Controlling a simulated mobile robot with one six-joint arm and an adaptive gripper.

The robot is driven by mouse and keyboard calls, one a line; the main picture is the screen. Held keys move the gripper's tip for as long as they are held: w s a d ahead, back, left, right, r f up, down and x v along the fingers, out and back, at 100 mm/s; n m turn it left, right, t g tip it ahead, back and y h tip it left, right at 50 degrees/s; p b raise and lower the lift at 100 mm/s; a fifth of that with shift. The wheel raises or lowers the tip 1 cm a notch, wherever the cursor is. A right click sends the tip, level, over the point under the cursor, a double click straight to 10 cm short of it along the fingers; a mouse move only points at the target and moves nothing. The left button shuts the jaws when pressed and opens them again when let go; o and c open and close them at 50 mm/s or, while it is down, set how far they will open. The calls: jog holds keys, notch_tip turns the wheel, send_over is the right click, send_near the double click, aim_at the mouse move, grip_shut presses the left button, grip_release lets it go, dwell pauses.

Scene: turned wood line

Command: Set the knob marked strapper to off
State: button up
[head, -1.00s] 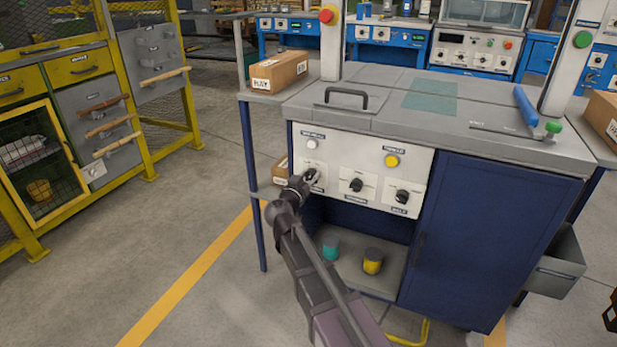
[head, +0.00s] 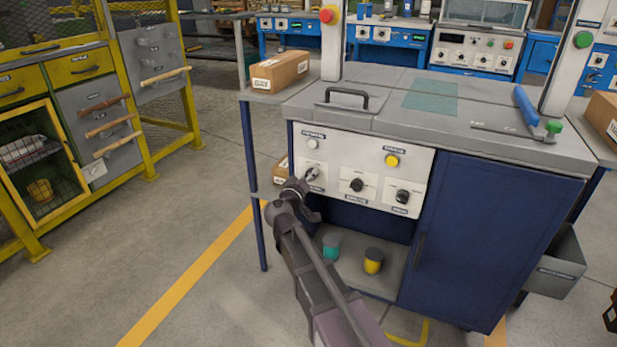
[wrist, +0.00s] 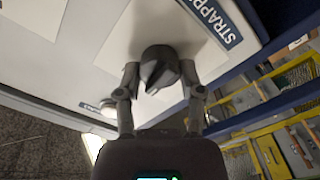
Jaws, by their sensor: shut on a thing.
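The strapper knob (wrist: 160,64) is a dark grey round knob with a raised pointer ridge on a pale plate. A blue label (wrist: 214,22) beside it reads "STRAPP", cut off by the picture edge. My gripper (wrist: 159,76) has a finger on each side of the knob and is shut on it. In the head view the knob (head: 312,174) is the leftmost of three on the white panel (head: 375,145). My gripper (head: 302,193) reaches it from below left and hides the label area. I cannot read the knob's position marks.
Two more dark knobs sit to the right, a middle one (head: 357,185) and a right one (head: 402,196). A white button (head: 313,144) and a yellow button (head: 392,160) are above. A teal cup (head: 331,249) and a yellow cup (head: 373,261) stand on the shelf below.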

jog(key=n, duration=0.5)
jog(key=shift+w, duration=0.1)
dwell(0.3)
jog(key=o, duration=1.2)
jog(key=shift+c, duration=0.2)
jog(key=shift+s, duration=0.2)
jog(key=v, duration=1.1)
jog(key=shift+s+a, duration=0.2)
jog(key=shift+s, duration=0.15)
jog(key=shift+d, duration=0.1)
